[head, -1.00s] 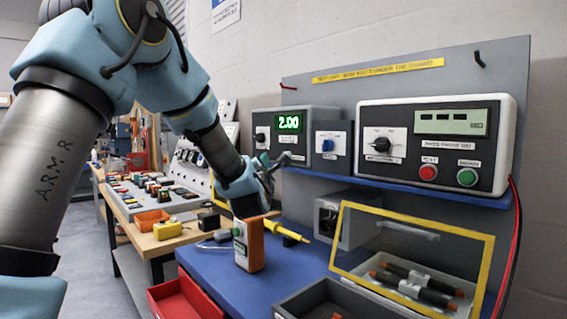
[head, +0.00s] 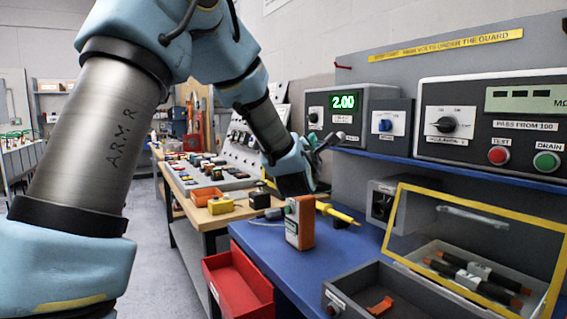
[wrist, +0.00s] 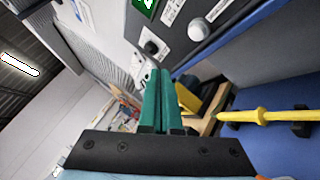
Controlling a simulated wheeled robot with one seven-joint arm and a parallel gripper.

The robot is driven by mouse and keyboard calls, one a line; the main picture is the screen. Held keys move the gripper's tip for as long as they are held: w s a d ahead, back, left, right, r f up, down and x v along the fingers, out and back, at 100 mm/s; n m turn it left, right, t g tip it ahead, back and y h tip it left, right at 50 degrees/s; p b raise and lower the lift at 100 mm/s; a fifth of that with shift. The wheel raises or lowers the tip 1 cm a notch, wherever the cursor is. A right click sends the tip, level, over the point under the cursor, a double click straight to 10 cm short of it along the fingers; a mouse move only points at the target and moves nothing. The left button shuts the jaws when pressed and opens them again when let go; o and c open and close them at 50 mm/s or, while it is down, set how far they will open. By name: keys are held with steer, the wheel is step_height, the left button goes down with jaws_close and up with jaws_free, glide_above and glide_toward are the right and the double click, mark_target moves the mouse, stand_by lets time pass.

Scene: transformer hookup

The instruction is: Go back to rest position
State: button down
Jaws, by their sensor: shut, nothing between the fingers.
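My gripper (head: 320,150) is raised above the left part of the blue workbench (head: 262,238), near the shelf with the instruments. In the wrist view its two green fingers (wrist: 157,95) lie together with nothing between them. An orange and grey handheld box (head: 300,222) stands upright on the bench below my gripper, apart from it. My arm reaches in from the left of the head view.
A power supply reading 2.00 (head: 345,101) and a tester (head: 500,120) sit on the shelf. A yellow probe (head: 337,213), a yellow-framed clear lid (head: 470,224), a grey tray (head: 345,290) and a red bin (head: 238,283) are nearby. Floor at left is clear.

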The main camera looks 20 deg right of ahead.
steer(key=a+f+m+g+y+p, duration=0.1)
steer(key=a+f+m+g+y, duration=0.3)
steer(key=a+f, duration=0.5)
steer(key=a+f+m+g+y+p, duration=0.25)
steer(key=a+f+m, duration=0.3)
steer(key=a, duration=0.65)
steer(key=s+a+f+m+g+y, duration=0.2)
steer(key=s+a+f+m+g, duration=0.1)
steer(key=s+a, duration=0.6)
steer(key=s+a+f+m+g+y+p, duration=0.1)
steer(key=s+a+f+m+g+y, duration=0.2)
steer(key=s+a, duration=0.5)
steer(key=a+f+m+g, duration=0.1)
steer(key=a+m+g, duration=0.1)
steer(key=a+m, duration=0.1)
steer(key=shift+s+a+g, duration=0.35)
steer(key=shift+s+a, duration=0.05)
steer(key=shift+a, duration=0.1)
